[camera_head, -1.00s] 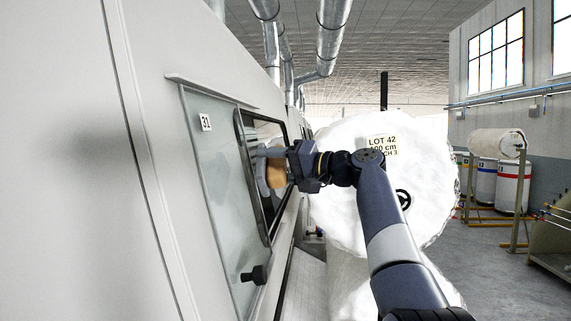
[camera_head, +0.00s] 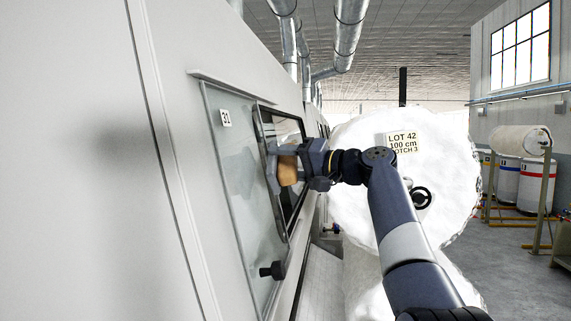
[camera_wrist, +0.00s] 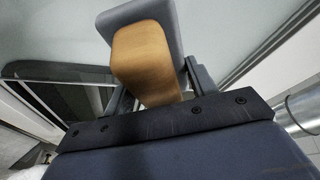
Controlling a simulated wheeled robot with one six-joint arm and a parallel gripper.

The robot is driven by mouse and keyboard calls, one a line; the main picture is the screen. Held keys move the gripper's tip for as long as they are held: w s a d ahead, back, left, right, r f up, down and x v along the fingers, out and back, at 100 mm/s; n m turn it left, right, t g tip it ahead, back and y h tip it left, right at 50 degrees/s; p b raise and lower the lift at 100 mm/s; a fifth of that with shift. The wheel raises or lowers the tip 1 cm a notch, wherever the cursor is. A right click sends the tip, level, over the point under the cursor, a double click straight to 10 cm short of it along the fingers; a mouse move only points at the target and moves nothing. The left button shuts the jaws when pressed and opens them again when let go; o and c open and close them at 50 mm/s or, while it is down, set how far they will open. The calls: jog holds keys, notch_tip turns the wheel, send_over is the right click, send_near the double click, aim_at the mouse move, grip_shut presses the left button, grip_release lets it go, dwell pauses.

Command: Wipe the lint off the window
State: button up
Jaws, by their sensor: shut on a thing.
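The window is a glass pane (camera_head: 232,190) labelled 31, set in the pale machine wall at left. A faint hazy grey patch shows on the glass; I cannot tell if it is lint or reflection. My gripper (camera_head: 303,166) is shut on the tan handle (camera_head: 287,170) of a wiper with a grey pad (camera_head: 272,168). The pad faces the window near the dark frame at its right part; I cannot tell whether it touches. In the wrist view the tan handle (camera_wrist: 145,60) sits between the jaws, the grey pad (camera_wrist: 135,15) beyond it. The pad's wiping face is hidden.
A black knob (camera_head: 272,270) sticks out low on the window. A large white roll (camera_head: 440,160) with a LOT 42 label stands close behind my arm. Drums (camera_head: 537,185) and a rack (camera_head: 543,205) are farther right. Open floor (camera_head: 510,270) lies at right.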

aim_at(275, 167)
jog(key=shift+w+a+f, duration=0.1)
jog(key=shift+a, duration=0.35)
jog(key=shift+w+a+f, duration=0.1)
jog(key=shift+a, duration=0.35)
jog(key=shift+s, duration=0.1)
jog(key=shift+s+f+b, duration=0.1)
jog(key=shift+s+b, duration=0.2)
jog(key=shift+b, duration=0.15)
jog(key=shift+s+a+b, duration=0.25)
jog(key=shift+s+b, duration=0.35)
jog(key=shift+s, duration=0.15)
jog(key=shift+s+a+b, duration=0.15)
jog(key=shift+s+b, duration=0.35)
jog(key=shift+s, duration=0.35)
jog(key=shift+s+d+r+p, duration=0.2)
jog(key=shift+d+r+p, duration=0.05)
jog(key=shift+d, duration=0.7)
jog(key=shift+s+d+r+p, duration=0.15)
jog(key=shift+d+r+p, duration=0.1)
jog(key=shift+d, duration=0.7)
jog(key=shift+s+d+r+p, duration=0.2)
jog(key=shift+d+r+p, duration=0.05)
jog(key=shift+d, duration=0.7)
jog(key=shift+d, duration=0.1)
